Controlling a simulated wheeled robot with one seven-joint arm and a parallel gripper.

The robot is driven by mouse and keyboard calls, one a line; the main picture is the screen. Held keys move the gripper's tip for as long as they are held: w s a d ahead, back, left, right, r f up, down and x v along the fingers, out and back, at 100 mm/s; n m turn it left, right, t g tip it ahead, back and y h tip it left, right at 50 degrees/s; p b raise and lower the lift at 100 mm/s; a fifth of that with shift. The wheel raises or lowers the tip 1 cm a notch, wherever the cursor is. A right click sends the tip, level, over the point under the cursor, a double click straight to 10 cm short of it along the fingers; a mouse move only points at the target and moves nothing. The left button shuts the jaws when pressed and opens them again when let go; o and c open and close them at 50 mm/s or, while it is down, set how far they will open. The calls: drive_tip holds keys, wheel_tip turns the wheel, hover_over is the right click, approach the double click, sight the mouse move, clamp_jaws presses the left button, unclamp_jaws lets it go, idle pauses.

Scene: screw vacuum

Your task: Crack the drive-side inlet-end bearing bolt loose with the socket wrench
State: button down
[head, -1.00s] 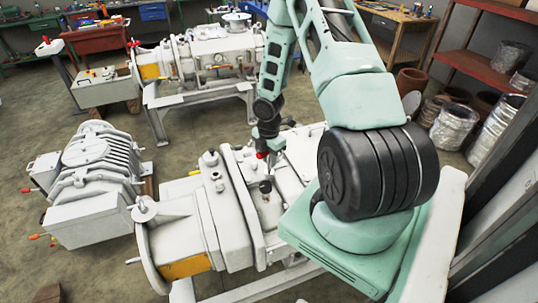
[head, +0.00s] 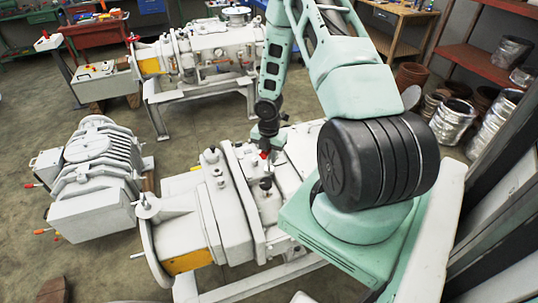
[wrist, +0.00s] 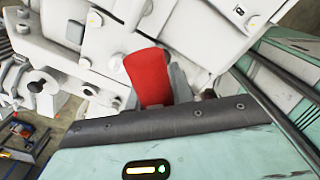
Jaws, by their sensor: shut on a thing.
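My gripper (wrist: 160,95) is shut on a red handle (wrist: 149,75), which I take to be the socket wrench's grip. The handle stands up between the fingers in the wrist view, and a small red bit of it shows in the head view (head: 264,155). The wrench's socket end is hidden. The gripper is low over the near white vacuum pump (head: 222,215), beside its upper housing. I cannot make out the bearing bolt in either view, nor whether the wrench touches it.
A second white pump on a stand (head: 205,60) is behind. A ribbed white unit (head: 95,175) sits on the floor at left. Red shelves (head: 490,60) and several metal cans (head: 455,120) stand at right. Open floor lies at lower left.

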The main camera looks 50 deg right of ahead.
drive_tip(key=shift+r, duration=0.1)
drive_tip(key=shift+r+p, duration=1.5)
drive_tip(key=shift+p, duration=0.15)
drive_tip(key=m+b, duration=0.1)
drive_tip(key=m, duration=0.1)
drive_tip(key=r+m+b, duration=0.1)
drive_tip(key=shift+d+r+m, duration=0.15)
drive_tip(key=shift+m, duration=0.25)
drive_tip(key=m, duration=0.1)
drive_tip(key=r+m+b, duration=0.1)
drive_tip(key=m, duration=0.1)
drive_tip(key=shift+r, duration=0.25)
drive_tip(key=shift+a+r+m, duration=0.2)
drive_tip(key=shift+r+m, duration=0.2)
drive_tip(key=shift+m, duration=0.6)
drive_tip(key=shift+f+b, duration=1.8)
drive_tip(key=shift+f, duration=1)
